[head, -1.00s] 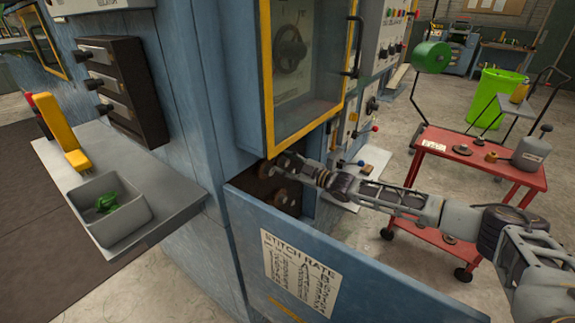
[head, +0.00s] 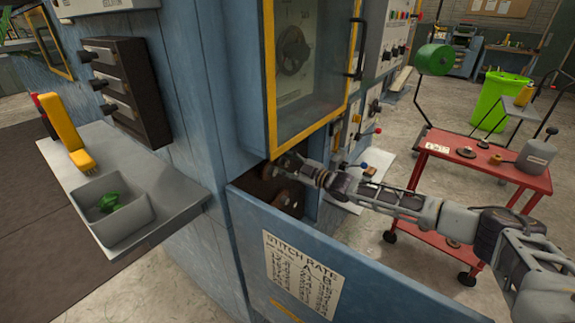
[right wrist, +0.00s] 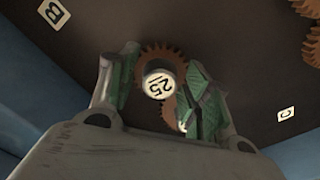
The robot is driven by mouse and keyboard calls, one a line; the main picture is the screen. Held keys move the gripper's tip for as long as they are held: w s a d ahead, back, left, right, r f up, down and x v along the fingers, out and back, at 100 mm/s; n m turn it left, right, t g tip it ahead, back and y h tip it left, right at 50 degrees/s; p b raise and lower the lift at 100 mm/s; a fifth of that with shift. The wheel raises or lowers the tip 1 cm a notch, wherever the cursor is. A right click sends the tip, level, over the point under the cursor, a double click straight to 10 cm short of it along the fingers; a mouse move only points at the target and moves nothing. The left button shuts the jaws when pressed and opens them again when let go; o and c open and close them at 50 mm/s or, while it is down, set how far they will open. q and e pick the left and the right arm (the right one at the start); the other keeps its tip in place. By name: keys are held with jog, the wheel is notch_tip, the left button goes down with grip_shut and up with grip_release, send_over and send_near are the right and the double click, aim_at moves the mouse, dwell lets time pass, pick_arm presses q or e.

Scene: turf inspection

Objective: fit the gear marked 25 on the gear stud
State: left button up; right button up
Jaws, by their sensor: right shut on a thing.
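The gear marked 25 (right wrist: 158,54) is brown and toothed, with a white hub that carries the number, in the right wrist view. My right gripper (right wrist: 162,88) is shut on its hub, one green-padded finger on each side. In the head view my right gripper (head: 288,166) reaches into the dark open compartment under the yellow-framed window. The gear faces a dark panel, but I cannot tell whether it touches it. I cannot make out the gear stud; the gear and fingers may hide it. My left gripper is not in view.
Another brown gear (right wrist: 170,112) shows partly behind the right finger, and more gears (right wrist: 308,8) sit at the right edge. The panel bears labels B (right wrist: 54,13) and C (right wrist: 286,113). The open blue door (head: 330,255) with a stitch rate chart stands before the compartment.

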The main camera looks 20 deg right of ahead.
jog(key=o, duration=0.8)
jog(key=shift+a+r, duration=0.1)
jog(key=shift+r, duration=0.05)
jog(key=shift+c, duration=0.2)
jog(key=o, duration=0.4)
jog(key=shift+w+a, duration=0.1)
jog(key=shift+f+v, duration=0.2)
jog(key=shift+v, duration=1.05)
jog(key=v, duration=0.9)
jog(key=shift+s+d, duration=0.2)
jog(key=shift+d, duration=0.05)
